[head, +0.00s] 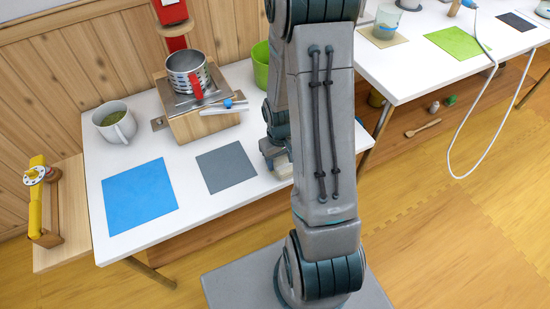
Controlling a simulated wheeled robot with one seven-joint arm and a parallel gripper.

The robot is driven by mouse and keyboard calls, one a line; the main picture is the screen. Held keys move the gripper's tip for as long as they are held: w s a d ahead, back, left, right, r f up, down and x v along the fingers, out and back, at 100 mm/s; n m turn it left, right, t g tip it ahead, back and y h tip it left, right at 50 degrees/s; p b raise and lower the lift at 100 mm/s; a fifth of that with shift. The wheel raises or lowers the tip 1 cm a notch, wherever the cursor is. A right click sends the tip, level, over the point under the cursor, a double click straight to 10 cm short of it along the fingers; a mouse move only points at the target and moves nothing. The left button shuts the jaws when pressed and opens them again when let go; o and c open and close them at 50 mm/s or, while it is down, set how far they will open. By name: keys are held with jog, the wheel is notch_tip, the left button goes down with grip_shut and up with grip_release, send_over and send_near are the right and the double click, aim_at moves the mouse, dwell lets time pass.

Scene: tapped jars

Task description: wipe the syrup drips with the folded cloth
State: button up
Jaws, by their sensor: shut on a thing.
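My gripper (275,153) is low over the right part of the white table (240,135), partly hidden behind my own arm. It is shut on a pale, flat thing that looks like the folded cloth (283,169); only a small part of this shows, at the table's surface or just above it. I cannot tell whether it touches the table. I can make out no syrup drips; my arm covers part of the table top.
A blue mat (139,196) and a grey mat (227,168) lie left of my gripper. A mug (115,123), a metal cup (187,73) on a wooden block (203,124) and a green container (261,66) stand behind. A second table (400,78) is at right.

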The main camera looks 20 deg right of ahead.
jog(key=shift+o, duration=0.2)
jog(key=shift+s+d+f, duration=0.1)
jog(key=shift+s+d, duration=0.25)
jog(key=shift+d, duration=0.3)
jog(key=shift+s+d, duration=0.35)
jog(key=shift+d, duration=0.3)
jog(key=shift+a, duration=0.2)
jog(key=shift+s+a, duration=0.1)
jog(key=shift+a, duration=0.4)
